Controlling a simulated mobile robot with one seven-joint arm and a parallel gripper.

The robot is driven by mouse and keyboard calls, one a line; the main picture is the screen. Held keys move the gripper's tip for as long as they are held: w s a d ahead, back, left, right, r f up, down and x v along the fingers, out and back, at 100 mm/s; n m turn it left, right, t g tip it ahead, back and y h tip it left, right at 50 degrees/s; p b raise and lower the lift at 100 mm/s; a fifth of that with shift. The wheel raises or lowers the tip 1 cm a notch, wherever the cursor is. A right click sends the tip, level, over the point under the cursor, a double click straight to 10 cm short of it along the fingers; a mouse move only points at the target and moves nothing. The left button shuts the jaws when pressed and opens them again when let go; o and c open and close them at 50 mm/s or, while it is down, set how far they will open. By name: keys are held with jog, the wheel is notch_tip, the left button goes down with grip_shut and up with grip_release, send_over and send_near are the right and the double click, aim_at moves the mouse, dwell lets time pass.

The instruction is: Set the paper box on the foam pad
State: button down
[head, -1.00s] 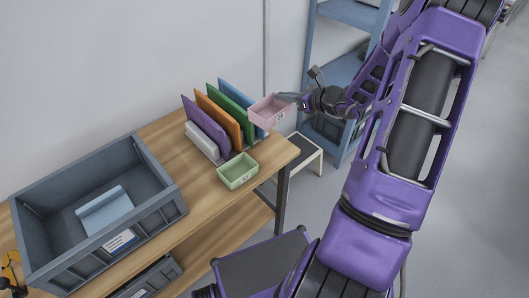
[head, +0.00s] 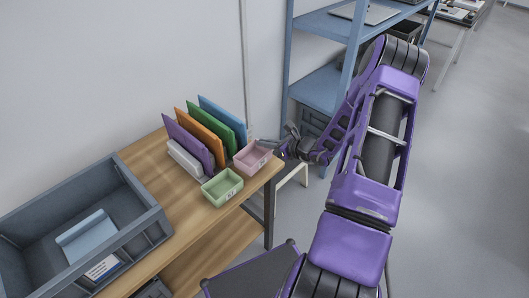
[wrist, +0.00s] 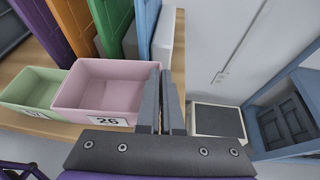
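A pink open box (head: 252,156) with a label reading 26 is at the right end of the wooden table, just right of a green open box (head: 222,187). The pink box also shows in the wrist view (wrist: 108,88). No label names either one as the paper box. My gripper (head: 278,146) is at the pink box's right side; in the wrist view its fingers (wrist: 163,95) are close together at the box's right wall and appear shut on it. Whether the box's base touches the table is hard to tell. I cannot identify the foam pad for certain; a light-blue block (head: 86,236) lies in the grey crate.
The grey crate (head: 140,195) fills the table's left part. Purple, orange, green and blue upright panels (head: 188,138) stand in a white rack behind the boxes. A dark-topped stool (wrist: 217,121) and blue shelving (head: 318,88) are beyond the table's right end.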

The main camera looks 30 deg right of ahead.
aim_at(263, 151)
jog(key=shift+f, duration=1.95)
jog(key=shift+f, duration=0.15)
jog(key=shift+f+b, duration=0.15)
jog(key=shift+b, duration=0.25)
jog(key=c, duration=1.1)
grip_release()
jog(key=shift+r+p, duration=0.2)
jog(key=shift+p, duration=0.2)
jog(key=v, duration=1.7)
jog(key=shift+s+d+f, duration=0.15)
jog(key=shift+s, duration=0.1)
